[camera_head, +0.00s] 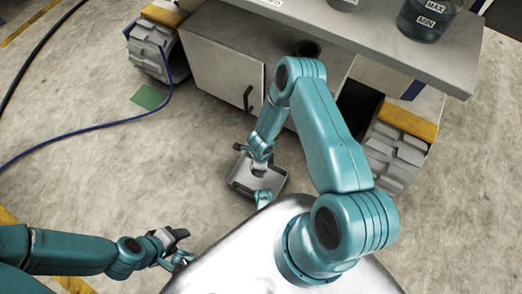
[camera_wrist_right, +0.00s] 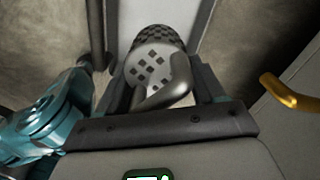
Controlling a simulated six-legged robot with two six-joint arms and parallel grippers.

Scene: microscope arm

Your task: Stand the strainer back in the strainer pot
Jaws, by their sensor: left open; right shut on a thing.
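In the right wrist view, the strainer (camera_wrist_right: 155,65) is a grey cup with rows of square holes and a bent grey handle (camera_wrist_right: 172,92). My right gripper (camera_wrist_right: 160,97) is shut on the strainer, with the handle between its dark fingers. In the head view my right arm reaches down in front of the cabinet, and the strainer cannot be made out there. My left gripper (camera_head: 178,248) is open and empty at the lower left, apart from the strainer. No strainer pot can be clearly identified. A dark round opening (camera_head: 307,48) shows at the counter, partly behind my right arm.
A grey cabinet (camera_head: 218,72) with a dark handle stands under the counter (camera_head: 365,38). A jar marked MAX and MIN (camera_head: 430,20) stands on the counter. A blue cable (camera_head: 95,128) lies on the floor at left. A gold handle (camera_wrist_right: 292,92) shows at right in the wrist view.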

